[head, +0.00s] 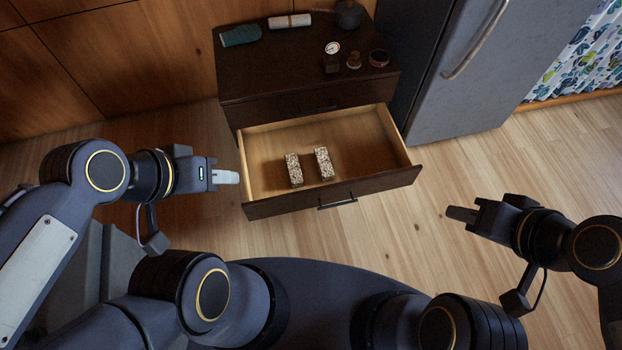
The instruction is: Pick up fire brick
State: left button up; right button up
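Two speckled tan fire bricks lie side by side in an open wooden drawer (363,133). One fire brick (293,169) is on the left and the other fire brick (324,163) is a little to its right, with a small gap between them. My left gripper (228,177) is just outside the drawer's left wall, pointing right towards it, apart from the bricks. My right gripper (458,214) is right of the drawer's front corner, over the floor. The finger gap of each gripper cannot be made out. No brick is seen in either.
The drawer belongs to a dark cabinet (280,67). On its top are a teal item (240,36), a white roll (290,22), a dark round pot (348,14), a small dial (332,48) and a round tin (379,58). A grey fridge (470,75) stands right. Floor in front is clear.

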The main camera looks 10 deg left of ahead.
aim_at(295, 175)
jog(key=i+l, duration=0.95)
jog(key=l+u, duration=0.1)
jog(key=u, duration=2.75)
jog(key=l, duration=0.1)
